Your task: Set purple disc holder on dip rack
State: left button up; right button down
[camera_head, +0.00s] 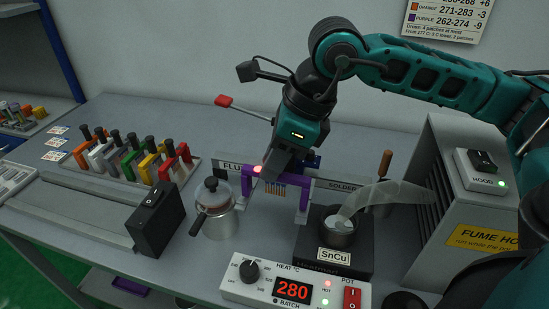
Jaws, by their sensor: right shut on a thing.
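The purple disc holder (247,180) is in the middle of the head view, with a row of small copper-coloured pieces (275,190) hanging under it. My right gripper (275,165) comes down from above and is shut on the holder, hiding its upper part. The dip rack (341,186) is a pale bar marked FLUX and SOLDER, with a light post. The holder is at the rack, between the two labels; I cannot tell whether it rests on it. My left gripper is not in view.
The solder pot (338,236), smoking, stands front right of the rack. A lidded flux jar (213,215) stands front left. A heat control box (262,283) reads 280. Several coloured holders (128,160) stand at left. The fume hood (447,215) stands at right.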

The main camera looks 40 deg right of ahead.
jog(key=shift+w, duration=0.1)
dwell(0.4)
jog(key=shift+f+b, duration=0.25)
jog(key=shift+b, duration=0.2)
jog(key=shift+c, duration=1.6)
grip_release()
jog(key=shift+r, duration=0.1)
jog(key=shift+r+p, duration=1.65)
jog(key=shift+r, duration=1.8)
